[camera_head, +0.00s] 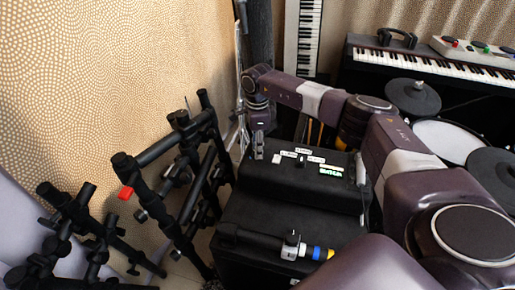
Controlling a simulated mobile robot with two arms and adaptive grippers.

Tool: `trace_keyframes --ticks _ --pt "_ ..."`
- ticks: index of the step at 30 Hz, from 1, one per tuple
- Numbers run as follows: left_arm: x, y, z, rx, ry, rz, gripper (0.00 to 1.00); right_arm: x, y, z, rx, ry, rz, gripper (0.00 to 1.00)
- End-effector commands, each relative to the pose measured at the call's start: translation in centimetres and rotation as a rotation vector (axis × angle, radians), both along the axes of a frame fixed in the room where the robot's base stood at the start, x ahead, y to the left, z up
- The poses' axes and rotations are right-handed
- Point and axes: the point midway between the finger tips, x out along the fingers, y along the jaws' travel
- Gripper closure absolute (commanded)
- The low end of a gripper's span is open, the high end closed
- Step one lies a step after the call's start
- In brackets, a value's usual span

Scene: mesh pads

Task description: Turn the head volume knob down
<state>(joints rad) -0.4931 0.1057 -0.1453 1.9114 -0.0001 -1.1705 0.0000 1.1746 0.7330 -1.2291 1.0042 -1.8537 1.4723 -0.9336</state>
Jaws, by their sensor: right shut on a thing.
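A black amp head (290,180) sits on a larger black cabinet. Its top panel carries small white labels, a white switch or knob (276,159), a small dark knob (300,161) and a green-lit label (331,170). My right arm reaches across from the right, and my right gripper (258,153) points down at the left end of this panel. Its fingers are close together, shut on a small knob there. The fingers mostly hide that knob, so its setting cannot be read. My left gripper is not in view.
A black tube rack (165,150) with a red cap stands on the left. A black bar with a blue and yellow end (315,252) lies across the black cabinet (235,268). Drum pads (413,95) and a keyboard (440,66) stand at the right. A patterned curtain hangs behind.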

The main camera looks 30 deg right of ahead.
Motion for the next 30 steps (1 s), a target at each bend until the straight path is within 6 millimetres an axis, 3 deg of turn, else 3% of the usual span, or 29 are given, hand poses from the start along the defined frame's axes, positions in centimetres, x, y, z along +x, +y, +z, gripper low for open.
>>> trace_keyframes --ticks 18,30 --pt "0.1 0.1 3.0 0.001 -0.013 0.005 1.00 0.2 0.1 0.0 0.001 -0.003 0.581 1.00" --pt "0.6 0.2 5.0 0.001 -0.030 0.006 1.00 0.2 0.1 0.0 0.000 -0.002 0.858 1.00"
